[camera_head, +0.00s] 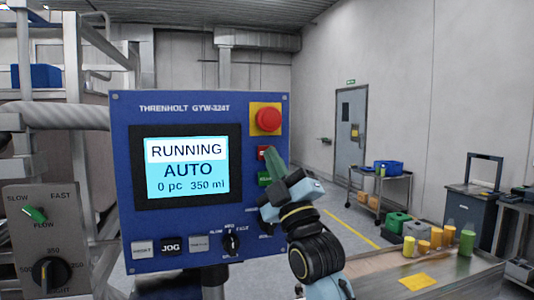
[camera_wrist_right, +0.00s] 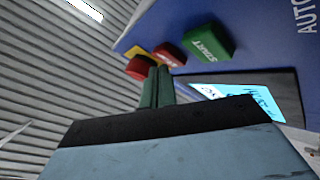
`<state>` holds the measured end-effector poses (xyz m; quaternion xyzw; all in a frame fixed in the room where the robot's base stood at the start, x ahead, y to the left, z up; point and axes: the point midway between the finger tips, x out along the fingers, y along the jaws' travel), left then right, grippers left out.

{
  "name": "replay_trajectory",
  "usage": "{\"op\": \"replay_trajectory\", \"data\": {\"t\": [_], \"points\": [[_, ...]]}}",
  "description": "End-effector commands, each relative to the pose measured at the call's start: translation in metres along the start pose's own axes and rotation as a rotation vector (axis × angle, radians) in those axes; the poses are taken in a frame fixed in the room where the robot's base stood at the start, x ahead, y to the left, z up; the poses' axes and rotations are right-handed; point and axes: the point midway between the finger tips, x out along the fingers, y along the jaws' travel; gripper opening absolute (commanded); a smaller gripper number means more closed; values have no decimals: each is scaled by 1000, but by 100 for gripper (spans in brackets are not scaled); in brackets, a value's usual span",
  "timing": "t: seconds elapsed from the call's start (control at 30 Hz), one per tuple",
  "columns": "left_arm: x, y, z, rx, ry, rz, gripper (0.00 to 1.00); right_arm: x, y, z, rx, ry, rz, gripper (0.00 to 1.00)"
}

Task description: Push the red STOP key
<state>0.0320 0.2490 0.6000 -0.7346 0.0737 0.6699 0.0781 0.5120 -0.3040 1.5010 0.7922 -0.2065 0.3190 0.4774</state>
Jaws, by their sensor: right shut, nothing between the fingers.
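The red STOP key (camera_head: 262,153) is a small key on the right side of the blue control panel, partly covered by my fingertips in the head view. It also shows in the right wrist view (camera_wrist_right: 172,55), beside the green START key (camera_wrist_right: 208,42). My right gripper (camera_head: 270,153) is shut and empty, its slim green fingers pointing up at the STOP key. In the wrist view the fingertips (camera_wrist_right: 158,70) are very close to the key; I cannot tell whether they touch it. My left gripper is not in view.
A red mushroom button (camera_head: 268,119) on a yellow plate sits just above the STOP key. The panel screen (camera_head: 187,165) reads RUNNING, AUTO, 0 pc 350 ml. Dials and white and black keys line the panel's bottom. A table (camera_head: 458,278) with coloured cylinders stands at the right.

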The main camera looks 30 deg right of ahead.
Motion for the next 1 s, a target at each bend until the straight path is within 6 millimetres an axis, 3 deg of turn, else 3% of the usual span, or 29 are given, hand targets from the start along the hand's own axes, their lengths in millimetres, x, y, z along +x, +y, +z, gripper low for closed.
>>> {"op": "replay_trajectory", "data": {"t": [1.0], "points": [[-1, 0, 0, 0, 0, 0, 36, 6, -4, 4, 0, 0, 1, 0]]}}
